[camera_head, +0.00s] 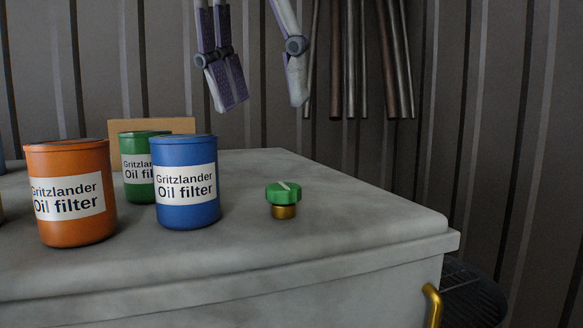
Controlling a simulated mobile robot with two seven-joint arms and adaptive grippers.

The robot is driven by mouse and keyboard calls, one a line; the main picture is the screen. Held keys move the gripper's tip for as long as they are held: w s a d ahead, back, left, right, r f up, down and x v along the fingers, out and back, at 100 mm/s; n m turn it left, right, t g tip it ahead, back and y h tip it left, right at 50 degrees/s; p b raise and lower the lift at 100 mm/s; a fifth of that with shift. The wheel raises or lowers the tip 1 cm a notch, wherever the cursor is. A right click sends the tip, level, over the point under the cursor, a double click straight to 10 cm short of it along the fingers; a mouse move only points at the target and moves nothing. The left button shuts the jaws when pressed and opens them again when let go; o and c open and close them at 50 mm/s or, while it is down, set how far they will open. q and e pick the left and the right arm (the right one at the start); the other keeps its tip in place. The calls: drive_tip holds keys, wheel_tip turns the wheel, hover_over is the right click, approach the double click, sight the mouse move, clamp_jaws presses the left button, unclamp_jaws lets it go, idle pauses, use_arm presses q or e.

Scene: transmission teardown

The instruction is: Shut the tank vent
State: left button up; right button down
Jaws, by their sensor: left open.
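The tank vent is a green knob (283,193) with a pale line across its top, on a short brass neck (284,212). It stands upright on the top of the grey tank (345,228), right of the oil filters. My left gripper (262,98) comes in from the top edge with its two fingers wide apart and pointing down. It is open and empty, and shows above the knob in the picture, apart from it. My right gripper is not in view.
An orange oil filter (70,235), a blue one (185,215) and a green one (136,180) stand left of the vent. A brown box (155,125) is behind them. A brass handle (432,305) is on the tank's side. The tank top right of the vent is clear.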

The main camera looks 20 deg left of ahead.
sight(282, 186)
use_arm(q)
drive_tip(key=x, duration=1)
drive_tip(key=shift+s+f, duration=0.2)
drive_tip(key=shift+f, duration=0.15)
drive_tip(key=c, duration=1.1)
